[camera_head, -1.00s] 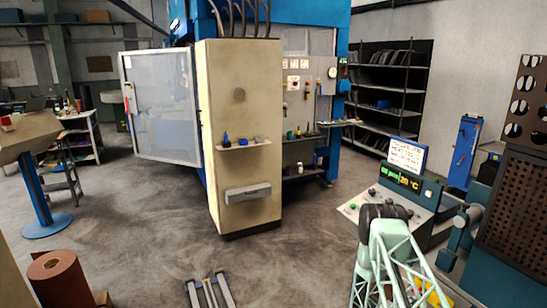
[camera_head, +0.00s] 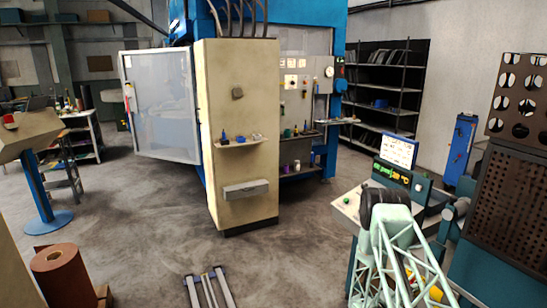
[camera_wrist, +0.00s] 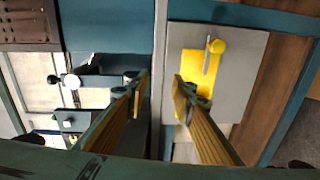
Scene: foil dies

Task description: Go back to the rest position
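My gripper (camera_wrist: 160,92) shows in the wrist view, its two fingers with yellow ribbed pads standing apart and nothing visible between them. Past the fingertips is a blue-grey beam with a grey plate (camera_wrist: 240,75) to its right. A yellow piece (camera_wrist: 195,78) with a round yellow knob lies on that plate. In the head view my pale green lattice arm stands at the lower right, in front of the control console (camera_head: 348,207). The gripper itself cannot be made out there.
A perforated dark rack (camera_head: 515,170) stands close at the right. A beige cabinet (camera_head: 237,100) with a shelf is in the middle, a white door panel (camera_head: 160,105) at its left. A brown roll (camera_head: 60,278) is at the lower left. Grey floor (camera_head: 130,215) is open between.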

